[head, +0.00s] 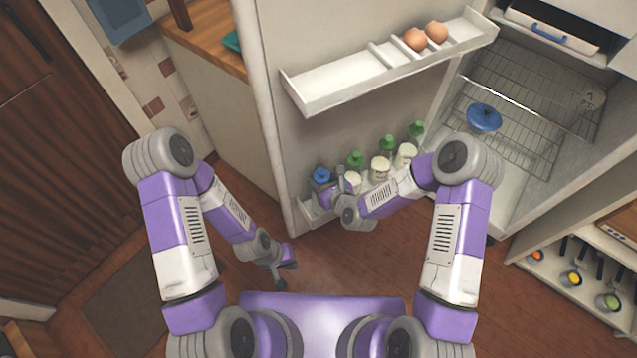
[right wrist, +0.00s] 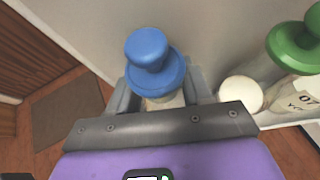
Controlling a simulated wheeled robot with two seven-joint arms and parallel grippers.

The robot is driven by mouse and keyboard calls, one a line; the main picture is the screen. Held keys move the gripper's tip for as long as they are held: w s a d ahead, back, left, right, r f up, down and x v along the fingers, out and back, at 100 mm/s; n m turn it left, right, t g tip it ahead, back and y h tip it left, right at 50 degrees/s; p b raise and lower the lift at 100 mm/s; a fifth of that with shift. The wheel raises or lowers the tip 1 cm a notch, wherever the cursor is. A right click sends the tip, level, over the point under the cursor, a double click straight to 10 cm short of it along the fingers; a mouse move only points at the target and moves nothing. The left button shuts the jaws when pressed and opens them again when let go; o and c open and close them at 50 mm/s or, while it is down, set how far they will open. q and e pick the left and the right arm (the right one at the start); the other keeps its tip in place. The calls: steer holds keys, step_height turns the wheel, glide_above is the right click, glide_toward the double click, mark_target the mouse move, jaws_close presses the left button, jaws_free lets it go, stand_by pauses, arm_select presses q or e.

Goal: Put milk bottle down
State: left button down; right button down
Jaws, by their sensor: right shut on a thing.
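The milk bottle with a blue cap (head: 322,175) is upright at the left end of the lower shelf (head: 308,208) on the open fridge door. It also shows in the right wrist view (right wrist: 150,62). My right gripper (head: 327,190) is shut on the bottle below its cap, with a grey finger on each side in the right wrist view (right wrist: 163,90). Whether the bottle's base touches the shelf is hidden. My left gripper (head: 285,268) hangs low over the floor, away from the bottle; its fingers are too small to read.
Several green-capped bottles (head: 387,146) and white-lidded jars (head: 381,168) stand to the right on the same shelf. An upper door shelf (head: 335,92) holds two eggs (head: 425,37).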

steer(key=shift+w+a+r, duration=0.15)
steer(key=shift+w, duration=0.05)
steer(key=shift+c, duration=2.3)
jaws_free()
steer(key=shift+s+f, duration=0.1)
steer(key=shift+f, duration=0.1)
steer(key=shift+r, duration=0.15)
steer(key=p+v, duration=0.4)
steer(key=v, duration=0.7)
steer(key=s+d+f+n+g+h, duration=0.1)
steer(key=s+d+f+n+g, duration=0.2)
steer(key=n, duration=1)
steer(key=s+d+f+n+g+h, duration=0.1)
steer(key=s+d+f+n+g, duration=0.2)
steer(key=s+f+n+g, duration=0.4)
steer(key=s+f+n, duration=0.1)
steer(key=s+n, duration=0.3)
steer(key=n, duration=0.3)
steer(key=shift+f, duration=0.15)
